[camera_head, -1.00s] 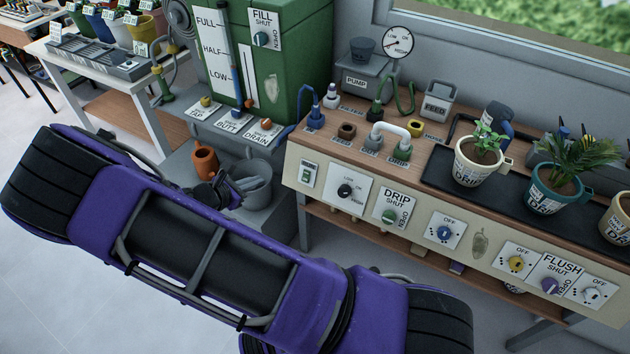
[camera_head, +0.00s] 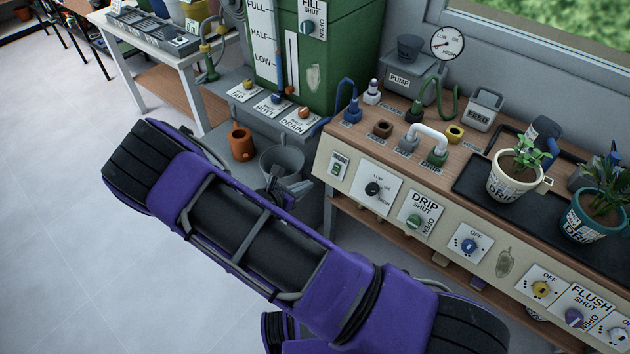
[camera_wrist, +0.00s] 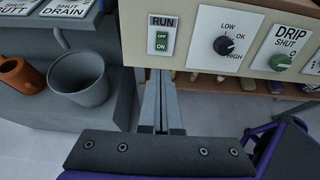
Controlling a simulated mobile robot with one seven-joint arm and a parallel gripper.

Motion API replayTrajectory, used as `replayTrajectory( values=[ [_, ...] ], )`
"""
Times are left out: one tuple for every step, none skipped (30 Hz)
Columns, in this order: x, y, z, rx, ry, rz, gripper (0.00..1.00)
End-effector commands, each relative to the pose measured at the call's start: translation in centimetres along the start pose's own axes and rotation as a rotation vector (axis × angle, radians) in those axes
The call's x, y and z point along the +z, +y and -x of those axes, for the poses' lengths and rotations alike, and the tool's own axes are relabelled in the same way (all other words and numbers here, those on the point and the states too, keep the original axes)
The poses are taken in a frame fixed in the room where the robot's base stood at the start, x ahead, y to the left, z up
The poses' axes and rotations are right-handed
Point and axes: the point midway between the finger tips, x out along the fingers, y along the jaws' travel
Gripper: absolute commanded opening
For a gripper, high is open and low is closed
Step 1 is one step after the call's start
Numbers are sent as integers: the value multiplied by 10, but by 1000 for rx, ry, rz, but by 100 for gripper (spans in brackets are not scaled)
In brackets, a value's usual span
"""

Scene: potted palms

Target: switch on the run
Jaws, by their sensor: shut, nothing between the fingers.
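The RUN switch (camera_head: 339,166) is a small white plate with a green rocker at the left end of the bench's front panel. In the head view my gripper (camera_head: 304,187) is small and partly hidden by my arm, left of and below the switch.
A LOW-OK-HIGH knob (camera_wrist: 224,45) and the green DRIP knob (camera_wrist: 281,62) sit right of the switch. A grey bucket (camera_wrist: 78,78) and an orange can (camera_wrist: 20,75) stand left on a low grey stand. The bench top (camera_head: 375,110) overhangs nearby.

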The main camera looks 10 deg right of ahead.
Motion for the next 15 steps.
replayTrajectory(
  values=[
    [0, -2, -10, -5, -3, 0, 0],
    [0, -2, -15, -5, -3, 1, 0],
    [-1, -2, -23, -4, -2, 1, 0],
    [-1, -2, -30, -4, -2, 1, 0],
    [-1, -2, -36, -5, -2, 2, 0],
    [0, -2, -45, -5, -3, 1, 0],
    [-1, -2, -52, -5, -2, 1, 0],
    [-1, -2, -59, -5, -2, 1, 0],
    [-1, -2, -67, -4, -2, 0, 0],
    [-1, -2, -74, -5, -2, 0, 0],
    [-1, -2, -80, -5, -2, -1, 0],
    [-1, -2, -88, -4, -2, 0, 0],
    [-1, -2, -93, -4, -2, 1, 0],
    [-1, -2, -98, -4, -2, 0, 0],
    [-1, -2, -104, -3, -1, -1, 0]
  ],
)
